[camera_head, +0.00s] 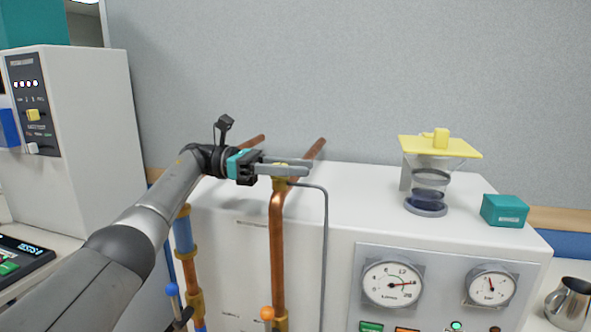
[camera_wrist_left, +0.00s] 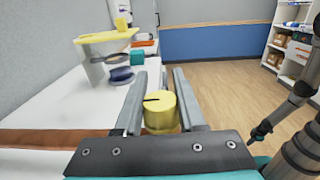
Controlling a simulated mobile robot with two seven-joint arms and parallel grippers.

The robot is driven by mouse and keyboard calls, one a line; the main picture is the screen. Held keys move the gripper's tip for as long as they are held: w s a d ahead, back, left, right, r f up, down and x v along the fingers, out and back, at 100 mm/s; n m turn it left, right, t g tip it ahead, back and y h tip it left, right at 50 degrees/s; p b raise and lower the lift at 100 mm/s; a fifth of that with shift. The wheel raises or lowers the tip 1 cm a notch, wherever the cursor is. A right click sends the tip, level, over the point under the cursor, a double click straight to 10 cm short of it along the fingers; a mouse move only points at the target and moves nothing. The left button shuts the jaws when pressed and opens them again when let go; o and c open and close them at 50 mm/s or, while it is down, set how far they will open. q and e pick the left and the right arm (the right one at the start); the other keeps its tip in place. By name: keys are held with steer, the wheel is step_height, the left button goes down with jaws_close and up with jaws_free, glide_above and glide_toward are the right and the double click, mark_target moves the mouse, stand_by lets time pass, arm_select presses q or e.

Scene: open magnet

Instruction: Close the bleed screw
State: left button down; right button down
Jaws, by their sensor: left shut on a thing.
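The bleed screw (camera_wrist_left: 160,112) is a yellow brass knob with a dark slot across its top. It sits at the top of the copper pipe (camera_head: 277,235), and in the head view its brass (camera_head: 279,181) shows just under the fingers. My left gripper (camera_head: 307,167) reaches in from the left, its fingers lying level across the screw. In the left wrist view the left gripper (camera_wrist_left: 167,70) has one finger on each side of the knob, shut on it. A dark part that seems to be my right gripper (camera_wrist_left: 258,134) shows at the right; its jaws are unclear.
A white cabinet (camera_head: 400,213) with gauges (camera_head: 393,284) stands behind the pipe. A thin grey tube (camera_head: 325,240) runs down beside the pipe. A metal jug (camera_head: 568,303) stands at the right.

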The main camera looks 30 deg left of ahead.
arm_select(q)
steer(key=shift+s+d+g, duration=0.1)
steer(key=shift+g, duration=0.2)
arm_select(e)
steer(key=shift+d, duration=0.2)
arm_select(q)
steer(key=c, duration=0.5)
jaws_free()
arm_select(e)
steer(key=shift+w, duration=0.1)
steer(key=shift+f, duration=0.15)
